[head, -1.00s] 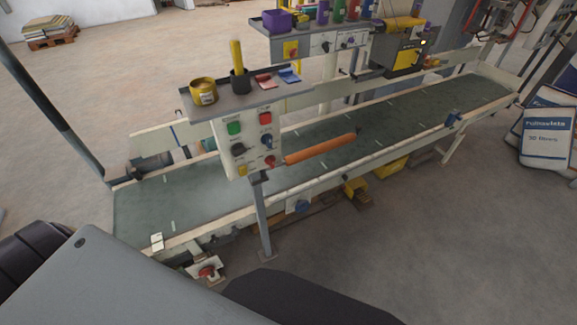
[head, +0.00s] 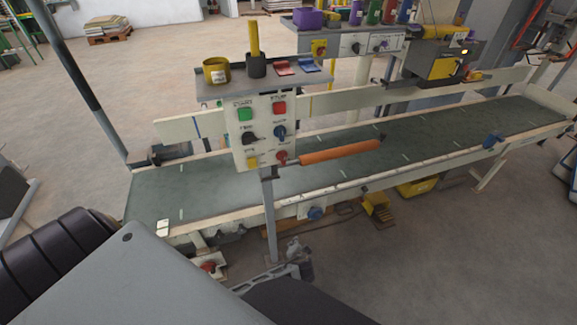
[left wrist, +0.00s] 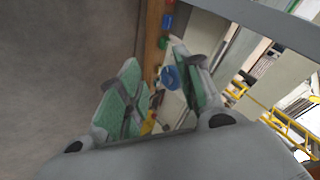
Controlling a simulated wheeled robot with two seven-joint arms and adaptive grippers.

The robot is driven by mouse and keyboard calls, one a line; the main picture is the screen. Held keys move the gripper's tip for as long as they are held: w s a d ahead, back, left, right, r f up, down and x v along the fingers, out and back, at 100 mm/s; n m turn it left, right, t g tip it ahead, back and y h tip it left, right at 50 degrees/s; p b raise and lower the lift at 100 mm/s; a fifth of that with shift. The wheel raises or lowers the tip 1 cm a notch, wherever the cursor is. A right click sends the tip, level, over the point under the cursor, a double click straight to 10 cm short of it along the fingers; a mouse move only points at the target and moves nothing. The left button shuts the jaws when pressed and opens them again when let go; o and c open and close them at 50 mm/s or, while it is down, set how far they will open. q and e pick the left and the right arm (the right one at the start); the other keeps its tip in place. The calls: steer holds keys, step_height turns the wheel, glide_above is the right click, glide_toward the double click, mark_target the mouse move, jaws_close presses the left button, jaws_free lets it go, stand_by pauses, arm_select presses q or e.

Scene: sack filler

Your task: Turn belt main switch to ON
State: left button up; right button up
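The control panel (head: 262,132) stands on a post at the near side of the belt. It carries a green button (head: 245,115), a red button (head: 279,108), a black knob (head: 250,138), a blue knob (head: 280,132) and a lower red knob (head: 281,157). Another blue knob (head: 315,213) sits on the belt's side frame. I cannot tell which control is the main switch. My left gripper (head: 298,258) is low beside the panel's post. In the left wrist view its green-padded fingers (left wrist: 155,62) are apart, with a blue knob (left wrist: 170,77) beyond them. My right gripper is not in view.
The green belt (head: 220,190) runs from lower left to upper right. A red knob (head: 208,266) sits low at left. Floor at lower right is clear.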

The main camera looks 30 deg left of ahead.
arm_select(q)
steer(key=w+d+r+n+t+y+b, duration=0.1)
steer(key=w+r+n+t+y+b, duration=0.15)
steer(key=r, duration=0.85)
steer(key=w+d+r+n+t+y+b, duration=0.1)
steer(key=w+r+n+t+y+b, duration=0.2)
steer(key=r, duration=0.7)
step_height(320, 180, up, 9)
steer(key=s+n+y+b, duration=0.1)
steer(key=s+n+b, duration=0.1)
steer(key=n+b, duration=0.1)
steer(key=n+g+y+b, duration=0.1)
steer(key=n+y+b, duration=0.15)
steer(key=n, duration=0.25)
glide_toward(284, 157)
steer(key=v, duration=0.5)
steer(key=shift+r, duration=0.15)
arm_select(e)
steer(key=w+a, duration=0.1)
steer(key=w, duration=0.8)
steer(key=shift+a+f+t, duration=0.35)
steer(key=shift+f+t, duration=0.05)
arm_select(q)
steer(key=shift+w+a+p, duration=0.1)
steer(key=shift+p, duration=0.2)
